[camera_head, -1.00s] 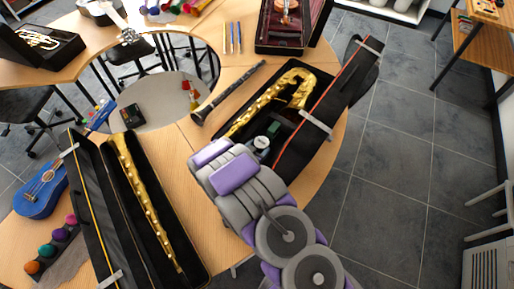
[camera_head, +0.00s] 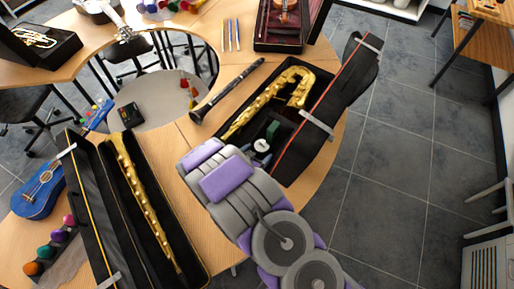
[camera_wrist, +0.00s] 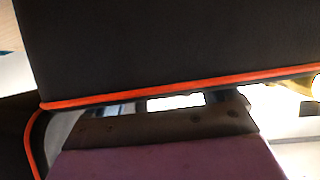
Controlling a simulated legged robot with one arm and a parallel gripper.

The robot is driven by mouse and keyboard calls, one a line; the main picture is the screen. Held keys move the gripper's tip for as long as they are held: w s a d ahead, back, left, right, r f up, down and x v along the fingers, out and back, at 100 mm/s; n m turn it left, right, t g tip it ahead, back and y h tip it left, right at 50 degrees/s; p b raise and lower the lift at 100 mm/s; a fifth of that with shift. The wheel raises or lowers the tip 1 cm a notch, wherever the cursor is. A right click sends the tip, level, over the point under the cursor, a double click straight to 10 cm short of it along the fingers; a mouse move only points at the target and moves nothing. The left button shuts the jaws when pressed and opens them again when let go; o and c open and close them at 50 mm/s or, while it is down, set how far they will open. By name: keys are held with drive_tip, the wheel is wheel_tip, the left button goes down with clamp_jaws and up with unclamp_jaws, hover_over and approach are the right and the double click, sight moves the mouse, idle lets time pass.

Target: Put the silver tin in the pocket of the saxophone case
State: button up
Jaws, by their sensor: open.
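The saxophone case (camera_head: 335,92) lies open on the table with its lid to the right and a gold curved saxophone (camera_head: 297,88) inside. A small round silver tin (camera_head: 261,146) shows at the case's near end, close beside a green item (camera_head: 272,130). I cannot tell how deep the tin sits or exactly where the pocket's edges run. My arm's purple and grey links cover the near left of the case. My gripper shows only in part at the bottom of the wrist view (camera_wrist: 155,126), beside a black case wall with orange piping. It is open, and no tin shows in it.
A black clarinet (camera_head: 226,92) lies left of the case. A long open case (camera_head: 92,190) with a straight gold saxophone (camera_head: 140,195) and a blue ukulele (camera_head: 40,190) are farther left. A violin case (camera_head: 275,45) is behind. Bare table shows near the clarinet.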

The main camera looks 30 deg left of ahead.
drive_tip(key=p+v, duration=0.1)
drive_tip(key=v, duration=0.8)
drive_tip(key=shift+a+r, duration=0.4)
drive_tip(key=shift+d+r, duration=0.1)
